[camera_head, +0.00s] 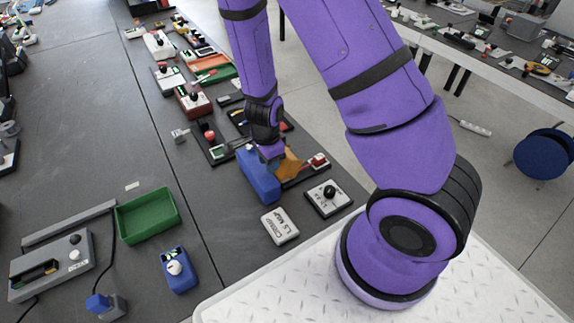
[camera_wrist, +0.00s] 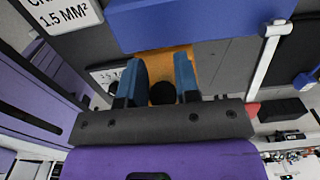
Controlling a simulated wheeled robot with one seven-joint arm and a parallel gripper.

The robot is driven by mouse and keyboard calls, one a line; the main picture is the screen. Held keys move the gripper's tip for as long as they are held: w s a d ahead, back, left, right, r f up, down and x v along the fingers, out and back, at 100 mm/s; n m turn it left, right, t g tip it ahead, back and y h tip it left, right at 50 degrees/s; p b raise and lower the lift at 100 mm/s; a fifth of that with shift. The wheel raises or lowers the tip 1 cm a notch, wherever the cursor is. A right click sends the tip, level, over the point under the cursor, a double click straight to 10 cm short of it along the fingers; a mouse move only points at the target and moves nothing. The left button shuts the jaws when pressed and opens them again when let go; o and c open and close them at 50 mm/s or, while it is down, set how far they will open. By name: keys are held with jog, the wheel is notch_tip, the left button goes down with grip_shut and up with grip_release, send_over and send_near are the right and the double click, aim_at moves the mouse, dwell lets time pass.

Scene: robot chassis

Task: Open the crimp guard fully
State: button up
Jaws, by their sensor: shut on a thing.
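The blue crimp housing (camera_head: 258,178) stands on the dark bench beside my gripper (camera_head: 273,153). An orange guard (camera_head: 291,164) shows at its right side, partly hidden by my gripper. I cannot tell its exact angle. In the wrist view, the two blue fingers of my gripper (camera_wrist: 160,65) are at either side of the orange guard (camera_wrist: 167,60) and a dark round part (camera_wrist: 162,93). My gripper is shut on the guard, but the contact is not clear. The blue housing (camera_wrist: 195,18) lies just past the fingertips.
A green tray (camera_head: 147,216) and a small blue device (camera_head: 176,269) are at left. Several devices stand close behind.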

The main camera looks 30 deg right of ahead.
aim_at(264, 176)
jog(key=shift+a, duration=0.15)
jog(key=shift+a+f+h, duration=0.4)
jog(key=shift+a+h, duration=0.4)
jog(key=shift+h, duration=0.2)
jog(key=shift+a+f+h, duration=0.6)
jog(key=shift+a+h, duration=0.2)
jog(key=shift+h, duration=0.2)
jog(key=o, duration=0.5)
jog(key=shift+r, duration=0.1)
